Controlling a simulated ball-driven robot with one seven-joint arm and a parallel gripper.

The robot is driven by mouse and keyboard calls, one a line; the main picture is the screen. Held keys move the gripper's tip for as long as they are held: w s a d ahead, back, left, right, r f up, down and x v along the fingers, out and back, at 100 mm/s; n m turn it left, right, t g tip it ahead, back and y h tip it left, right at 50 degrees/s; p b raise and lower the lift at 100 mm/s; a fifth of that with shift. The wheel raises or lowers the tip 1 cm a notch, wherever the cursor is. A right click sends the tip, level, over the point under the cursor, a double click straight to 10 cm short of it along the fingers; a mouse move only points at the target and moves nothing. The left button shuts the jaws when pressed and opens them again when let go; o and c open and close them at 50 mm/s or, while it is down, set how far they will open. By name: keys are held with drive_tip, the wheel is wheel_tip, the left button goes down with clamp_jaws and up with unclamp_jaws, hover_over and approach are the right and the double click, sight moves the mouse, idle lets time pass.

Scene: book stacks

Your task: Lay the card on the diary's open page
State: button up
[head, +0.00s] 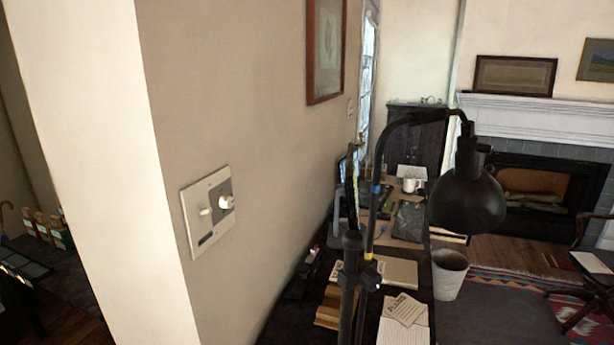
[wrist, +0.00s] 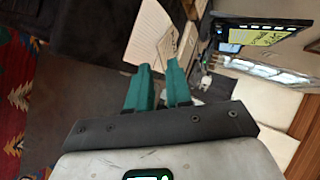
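A small cream card (head: 405,308) with dark lettering, seemingly "PLANS", lies tilted on the dark desk in the head view. A pale lined page (head: 402,333), apparently the diary's, lies just below it, cut by the frame's bottom edge. Their edges meet or overlap; I cannot tell which. In the wrist view the lined page (wrist: 148,35) and the card (wrist: 170,45) show beyond my gripper (wrist: 158,67). Its two teal fingers are apart with nothing visible held between them. The gripper does not show in the head view.
A black lamp (head: 467,195) and its pole stand in front of the desk view. A closed pale book (head: 398,271) and a wooden tray (head: 328,308) lie nearby. A wall corner (head: 120,130) stands close at left. A wastebasket (head: 450,274) stands right of the desk.

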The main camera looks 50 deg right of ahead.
drive_tip(key=w+a+f+n+g+y+b, duration=0.1)
drive_tip(key=w+a+f+n+g+y, duration=0.15)
drive_tip(key=a+n, duration=0.6)
drive_tip(key=w+a+f+n+g+y+b, duration=0.1)
drive_tip(key=w+a+f+n+y, duration=0.25)
drive_tip(key=a, duration=0.95)
drive_tip(key=s+a+r+n+g+b, duration=0.1)
drive_tip(key=s+a+n+g, duration=0.4)
drive_tip(key=a, duration=0.7)
drive_tip(key=shift+s+r+n+b, duration=0.4)
drive_tip(key=shift+s+n+b, duration=0.45)
drive_tip(key=shift+n, duration=1.25)
drive_tip(key=shift+s+a+g, duration=0.1)
drive_tip(key=shift+s+g, duration=0.1)
drive_tip(key=shift+g, duration=0.05)
